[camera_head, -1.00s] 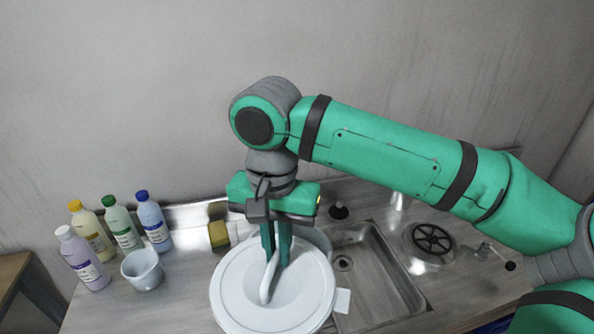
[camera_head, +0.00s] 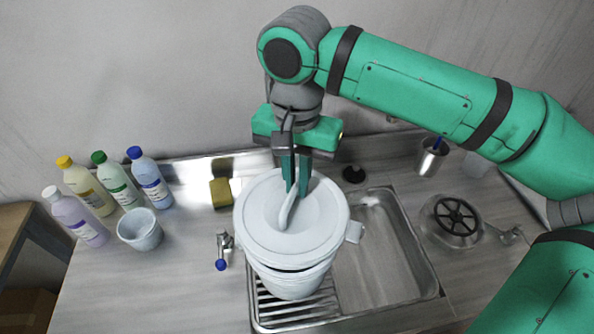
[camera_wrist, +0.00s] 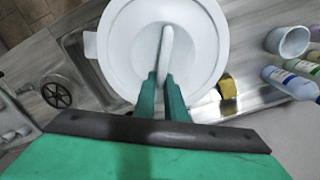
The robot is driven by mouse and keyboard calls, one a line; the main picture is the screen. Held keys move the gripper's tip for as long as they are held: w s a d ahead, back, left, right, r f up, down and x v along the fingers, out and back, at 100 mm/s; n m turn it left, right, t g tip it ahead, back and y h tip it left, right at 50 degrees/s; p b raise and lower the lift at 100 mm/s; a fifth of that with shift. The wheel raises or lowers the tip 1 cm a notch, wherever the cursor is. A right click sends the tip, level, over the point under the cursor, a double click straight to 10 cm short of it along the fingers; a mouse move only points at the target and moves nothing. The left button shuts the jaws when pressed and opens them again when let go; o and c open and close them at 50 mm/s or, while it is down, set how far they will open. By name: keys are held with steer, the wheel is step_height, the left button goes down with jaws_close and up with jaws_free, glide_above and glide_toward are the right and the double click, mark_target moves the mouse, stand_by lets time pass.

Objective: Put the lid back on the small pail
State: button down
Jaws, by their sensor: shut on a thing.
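My gripper (camera_head: 296,188) is shut on the upright handle of a round white lid (camera_head: 262,226). The lid also shows in the wrist view (camera_wrist: 122,55), with the fingers at its handle. The small white pail (camera_head: 290,284) stands below the lid, on the ribbed drainboard at the left of the sink. The lid covers the pail's mouth from view. A dark gap shows between lid and pail at the front, so the lid looks a little above the rim or not level on it. A small tab sticks out at the lid's right side.
Several bottles (camera_head: 153,184) and a white cup (camera_head: 140,230) stand at the left. A yellow sponge (camera_head: 221,193) lies by the wall. A tap (camera_head: 223,250) is left of the pail. The sink basin (camera_head: 385,260) is empty; a black-spoked round fitting (camera_head: 455,217) and metal tumbler (camera_head: 431,157) are at right.

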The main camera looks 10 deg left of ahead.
steer(key=shift+s+f, duration=0.1)
steer(key=shift+f, duration=1.85)
steer(key=shift+s, duration=0.1)
steer(key=shift+f, duration=0.2)
stand_by(0.8)
stand_by(0.4)
steer(key=c, duration=1.3)
jaws_free()
steer(key=shift+o, duration=0.2)
steer(key=shift+r, duration=0.1)
steer(key=shift+r, duration=3.4)
